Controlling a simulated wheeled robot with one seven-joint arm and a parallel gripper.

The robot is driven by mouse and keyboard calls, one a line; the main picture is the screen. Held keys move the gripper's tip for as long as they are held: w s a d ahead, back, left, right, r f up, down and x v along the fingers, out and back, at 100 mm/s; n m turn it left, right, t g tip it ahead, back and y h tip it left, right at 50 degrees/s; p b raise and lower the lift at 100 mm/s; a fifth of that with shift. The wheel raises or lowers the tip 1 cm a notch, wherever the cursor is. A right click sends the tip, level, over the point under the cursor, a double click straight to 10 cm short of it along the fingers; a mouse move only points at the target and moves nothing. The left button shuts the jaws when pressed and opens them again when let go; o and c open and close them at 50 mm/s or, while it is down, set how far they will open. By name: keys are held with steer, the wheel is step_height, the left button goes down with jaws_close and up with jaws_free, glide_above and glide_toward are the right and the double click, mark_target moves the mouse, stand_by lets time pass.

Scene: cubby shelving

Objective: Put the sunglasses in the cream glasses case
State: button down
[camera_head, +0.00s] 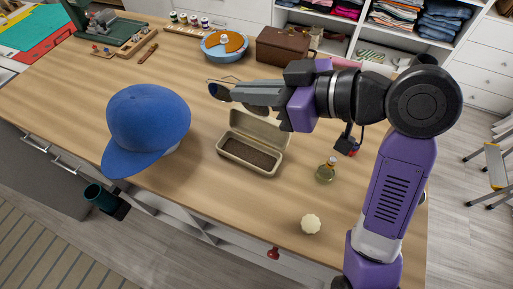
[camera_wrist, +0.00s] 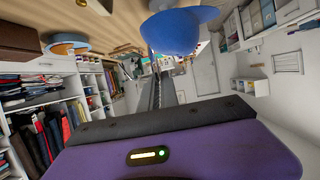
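A blue cap (camera_head: 148,125) sits left of the case. A small bottle (camera_head: 326,170) and a pale round item (camera_head: 311,224) stand to the right. A blue dish (camera_head: 224,46) and a brown chest (camera_head: 283,45) are at the back.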

steer(key=shift+w+d+f, duration=0.1)
steer(key=shift+w+f, duration=0.05)
steer(key=shift+f, duration=4.9)
steer(key=shift+w+d+f, duration=0.1)
steer(key=shift+f, duration=4.9)
steer(key=shift+f, duration=0.1)
steer(key=shift+f, duration=0.15)
steer(key=c, duration=1.6)
jaws_free()
steer(key=shift+r, duration=0.35)
steer(key=v, duration=1.1)
steer(key=shift+s+d+b, duration=0.3)
steer(key=shift+s+b, duration=0.05)
steer(key=shift+b, duration=0.1)
